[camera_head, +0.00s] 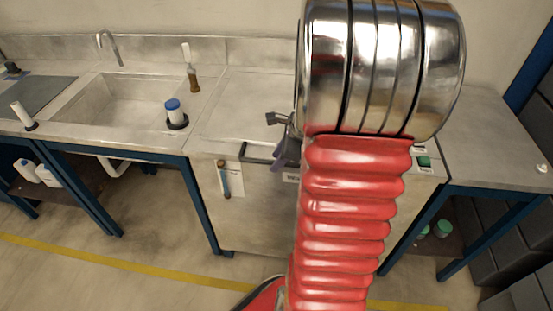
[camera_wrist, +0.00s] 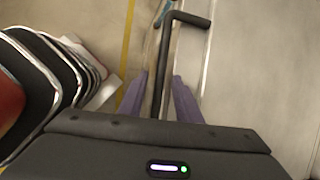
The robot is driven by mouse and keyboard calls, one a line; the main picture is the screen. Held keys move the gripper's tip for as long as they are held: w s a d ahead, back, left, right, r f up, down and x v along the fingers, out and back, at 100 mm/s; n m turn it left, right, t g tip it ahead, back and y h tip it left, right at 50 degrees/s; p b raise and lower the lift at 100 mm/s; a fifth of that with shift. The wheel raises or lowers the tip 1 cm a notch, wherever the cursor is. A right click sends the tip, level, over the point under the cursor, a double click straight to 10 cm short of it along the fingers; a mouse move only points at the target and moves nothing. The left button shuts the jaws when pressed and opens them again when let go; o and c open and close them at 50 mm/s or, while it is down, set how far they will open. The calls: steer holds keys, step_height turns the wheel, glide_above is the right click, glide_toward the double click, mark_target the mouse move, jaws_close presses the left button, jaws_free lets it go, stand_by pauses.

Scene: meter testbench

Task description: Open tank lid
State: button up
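The tank (camera_head: 255,205) is a pale metal cabinet in the middle of the bench row. Its flat lid (camera_head: 235,108) looks closed. A dark bar handle (camera_head: 257,158) runs along the lid's front edge; its right part is hidden by my gripper and arm. In the wrist view the handle (camera_wrist: 162,70) runs between the purple fingers of my gripper (camera_wrist: 160,98) and bends right at its far end. The fingers stand on both sides of the bar, open, with small gaps visible. In the head view my gripper (camera_head: 284,160) is at the lid's front edge.
To the left is a sink (camera_head: 125,103) with a faucet (camera_head: 108,45). A blue-capped container (camera_head: 175,113) and a brown-bodied bottle (camera_head: 192,78) stand nearby. A green button (camera_head: 424,162) is on the right. My red and chrome arm hides the lid's right side.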

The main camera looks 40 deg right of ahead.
steer(key=shift+c, duration=0.5)
jaws_close()
steer(key=shift+a+r, duration=0.1)
steer(key=shift+a, duration=0.05)
